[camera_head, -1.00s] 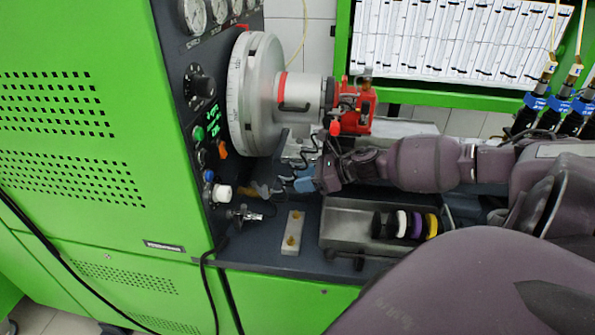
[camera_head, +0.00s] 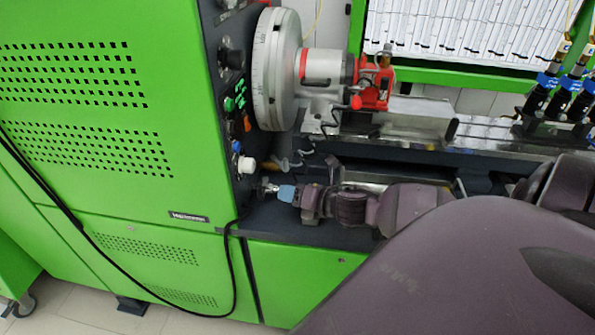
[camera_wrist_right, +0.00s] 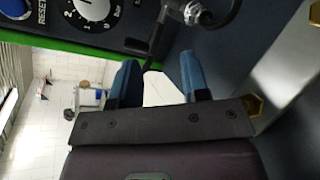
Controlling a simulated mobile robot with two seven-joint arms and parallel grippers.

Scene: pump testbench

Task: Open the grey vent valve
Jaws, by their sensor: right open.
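The vent valve (camera_head: 266,187) is a small metallic grey fitting low on the green bench's dark side panel, just above the dark bed. In the right wrist view the valve (camera_wrist_right: 192,14) is at the top, with a dark lever-like part reaching down and left from it. My right gripper (camera_head: 284,193) is just right of the valve, its blue fingertips pointing at it. In the right wrist view the gripper (camera_wrist_right: 159,62) is open, with nothing held between its fingers. The dark part ends near the fingertips; whether they touch I cannot tell. My left gripper is out of view.
A white knob (camera_head: 246,165) sits just above the valve, and a numbered dial (camera_wrist_right: 88,10) shows in the wrist view. A black cable (camera_head: 232,255) hangs below. The large silver disc (camera_head: 275,68) and red clamp (camera_head: 374,85) stand above my right arm.

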